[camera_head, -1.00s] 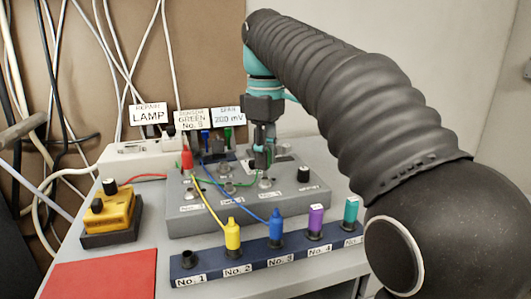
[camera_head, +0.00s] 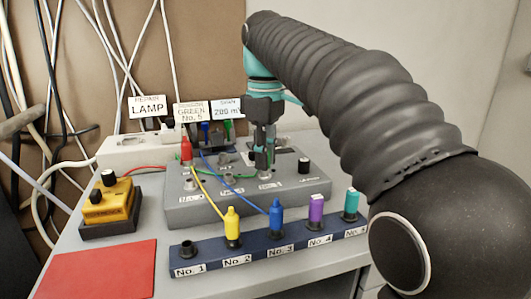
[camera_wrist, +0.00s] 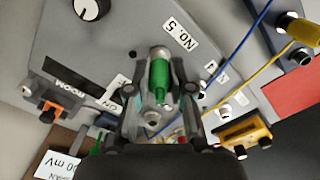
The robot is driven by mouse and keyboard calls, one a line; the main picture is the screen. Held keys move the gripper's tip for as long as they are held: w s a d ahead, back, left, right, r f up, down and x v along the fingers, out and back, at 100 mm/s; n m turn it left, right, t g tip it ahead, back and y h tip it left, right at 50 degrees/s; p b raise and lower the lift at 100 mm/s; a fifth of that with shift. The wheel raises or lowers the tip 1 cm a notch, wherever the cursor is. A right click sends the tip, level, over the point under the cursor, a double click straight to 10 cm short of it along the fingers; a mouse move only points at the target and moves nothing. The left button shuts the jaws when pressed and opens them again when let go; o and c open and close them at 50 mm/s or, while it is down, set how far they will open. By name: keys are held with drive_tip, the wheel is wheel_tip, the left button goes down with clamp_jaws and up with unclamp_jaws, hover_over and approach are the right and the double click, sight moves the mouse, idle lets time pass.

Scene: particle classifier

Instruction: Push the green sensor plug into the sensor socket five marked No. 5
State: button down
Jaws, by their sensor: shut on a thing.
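The green sensor plug (camera_wrist: 160,76) is between the fingers of my gripper (camera_wrist: 160,88) in the wrist view, and the gripper is shut on it. The plug's end is at a metal socket ring (camera_wrist: 158,50) beside the label No. 5 (camera_wrist: 179,38) on the grey panel. How deep the plug sits in the ring cannot be told. In the head view my gripper (camera_head: 264,158) points down over the grey panel (camera_head: 225,208), low at its right part. The fingers hide much of the plug and socket there.
A rack (camera_head: 215,262) with yellow, blue, purple and teal plugs lies in front of the panel. A black knob (camera_head: 304,167) stands right of my gripper. A red plug (camera_head: 186,152), yellow and blue cables and a yellow box (camera_head: 108,205) are to the left.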

drive_tip(key=shift+f, duration=0.2)
drive_tip(key=c, duration=1)
unclamp_jaws()
drive_tip(key=shift+o, duration=0.2)
drive_tip(key=shift+r, duration=0.1)
drive_tip(key=shift+r, duration=3.6)
